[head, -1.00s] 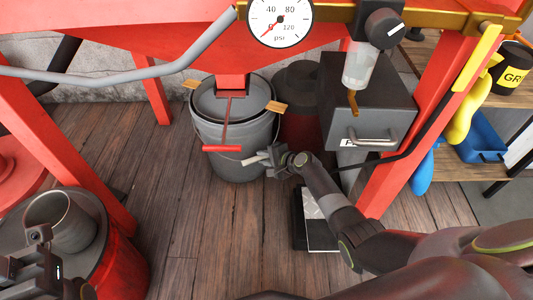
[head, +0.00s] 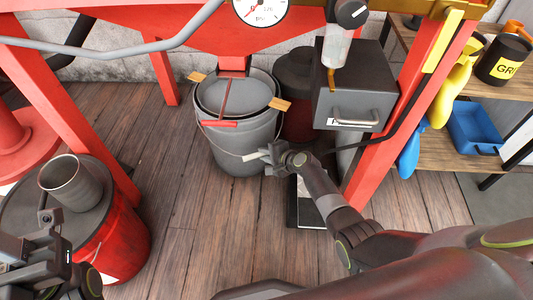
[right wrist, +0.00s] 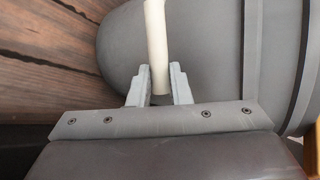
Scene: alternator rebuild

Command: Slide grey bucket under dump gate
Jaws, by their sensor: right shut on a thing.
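The grey bucket (head: 235,150) stands upright on the wood floor, just below and in front of the red dump gate outlet (head: 233,70). The gate's red T-handle (head: 218,124) hangs across the bucket's front rim. My right gripper (head: 258,156) is at the bucket's front right, shut on the pale grip of its wire handle (head: 248,157). In the right wrist view, the pale grip (right wrist: 156,45) passes between the fingers (right wrist: 157,92), with the bucket wall (right wrist: 200,50) behind. My left gripper (head: 45,225) is at the lower left, near a red drum; its jaw opening is unclear.
The red drum (head: 120,240) carries a grey cup (head: 66,182) at left. Red frame legs (head: 75,110) flank the area. A dark drum (head: 298,85) and a grey box (head: 345,110) stand right of the bucket. Floor (head: 190,220) in front is clear.

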